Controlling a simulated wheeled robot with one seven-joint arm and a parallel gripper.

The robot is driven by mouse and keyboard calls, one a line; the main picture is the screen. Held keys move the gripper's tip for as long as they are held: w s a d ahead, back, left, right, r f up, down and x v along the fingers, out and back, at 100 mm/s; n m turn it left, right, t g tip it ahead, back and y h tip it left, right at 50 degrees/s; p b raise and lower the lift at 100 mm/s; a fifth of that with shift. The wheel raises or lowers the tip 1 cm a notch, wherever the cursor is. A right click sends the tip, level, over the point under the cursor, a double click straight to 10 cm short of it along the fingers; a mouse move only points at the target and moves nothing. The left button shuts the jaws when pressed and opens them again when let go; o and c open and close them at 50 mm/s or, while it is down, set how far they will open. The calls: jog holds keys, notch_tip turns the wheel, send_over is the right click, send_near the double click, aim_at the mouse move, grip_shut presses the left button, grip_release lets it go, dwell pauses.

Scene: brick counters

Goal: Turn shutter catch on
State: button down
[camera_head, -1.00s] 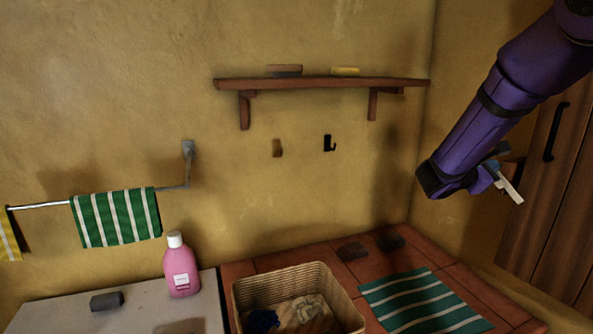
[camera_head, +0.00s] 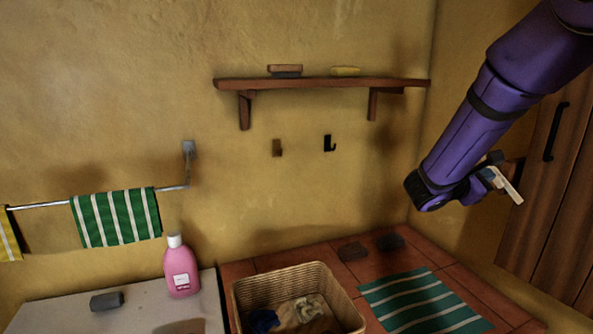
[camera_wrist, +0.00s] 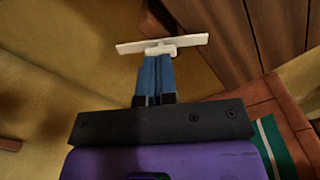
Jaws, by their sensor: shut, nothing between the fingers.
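The shutter catch appears to be the pale, slim bar (camera_head: 508,187) at the right, beside the brown wooden doors; it slants down to the right. In the wrist view the bar (camera_wrist: 190,44) lies crosswise, with a small pale hub under its middle. My gripper (camera_head: 489,176) is at the bar, partly hidden behind my purple arm. In the wrist view the blue fingers of my gripper (camera_wrist: 158,58) are together, with their tips at the hub. Nothing shows between them. I cannot tell whether they touch the bar. The catch's mounting is hidden.
Wooden doors (camera_head: 552,190) with a black handle (camera_head: 556,132) stand close on the right. A wall shelf (camera_head: 330,83) is left of my arm. Below are a wicker basket (camera_head: 345,309), a green striped mat (camera_head: 415,300) and a pink bottle (camera_head: 181,272).

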aim_at(498, 179)
jog(key=x, duration=0.6)
jog(key=shift+d+f, duration=0.15)
jog(key=shift+d, duration=0.35)
jog(key=shift+s, duration=0.15)
jog(key=shift+w+a+f, duration=0.15)
jog(key=shift+w+f, duration=0.25)
dwell(1.3)
jog(key=shift+w+a+r, duration=0.15)
jog(key=shift+w+r, duration=0.05)
jog(key=shift+w, duration=0.05)
jog(key=shift+w+a+r, duration=0.1)
jog(key=shift+w+r, duration=0.05)
jog(key=shift+w, duration=0.25)
dwell(0.6)
jog(key=shift+r, duration=0.15)
